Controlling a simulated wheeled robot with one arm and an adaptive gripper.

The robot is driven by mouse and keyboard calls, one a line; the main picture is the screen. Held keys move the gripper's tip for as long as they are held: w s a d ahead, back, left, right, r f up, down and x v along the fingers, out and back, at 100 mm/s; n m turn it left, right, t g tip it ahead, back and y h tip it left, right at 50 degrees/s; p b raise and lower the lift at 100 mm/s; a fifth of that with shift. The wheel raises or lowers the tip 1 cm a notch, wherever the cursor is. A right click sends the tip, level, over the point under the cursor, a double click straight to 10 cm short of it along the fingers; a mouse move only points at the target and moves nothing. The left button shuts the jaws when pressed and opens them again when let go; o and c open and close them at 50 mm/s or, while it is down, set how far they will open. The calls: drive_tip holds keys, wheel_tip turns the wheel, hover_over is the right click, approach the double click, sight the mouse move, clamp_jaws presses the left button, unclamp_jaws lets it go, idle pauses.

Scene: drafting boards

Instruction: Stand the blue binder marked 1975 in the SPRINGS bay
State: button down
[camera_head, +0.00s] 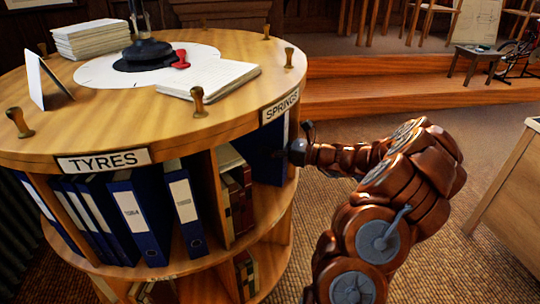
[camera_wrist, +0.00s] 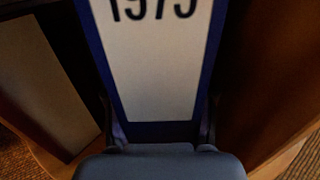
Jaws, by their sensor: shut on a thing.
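The blue binder (camera_head: 267,152) is upright in the bay under the SPRINGS label (camera_head: 280,106) of the round wooden stand. In the wrist view its white spine label (camera_wrist: 155,60) reads 1975, its top cut off by the frame. My gripper (camera_head: 300,150) is at the bay's mouth, shut on the lower part of the blue binder; its fingers (camera_wrist: 160,132) show at both sides of the spine.
Brown and pale books (camera_head: 236,190) stand left of the binder. The TYRES bay (camera_head: 103,160) holds several blue binders (camera_head: 140,215). Wooden knobs (camera_head: 198,102) ring the stand's top. A wooden desk (camera_head: 515,190) is at right; carpet between is free.

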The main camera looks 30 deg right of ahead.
wheel_tip(320, 180, down, 3)
drive_tip(key=shift+f+b, duration=0.15)
drive_tip(key=shift+b, duration=0.15)
drive_tip(key=shift+c, duration=1.2)
unclamp_jaws()
drive_tip(key=shift+f, duration=0.1)
drive_tip(key=p+v, duration=0.1)
drive_tip(key=v, duration=1.1)
drive_tip(key=shift+p, duration=0.3)
drive_tip(key=shift+s, duration=0.1)
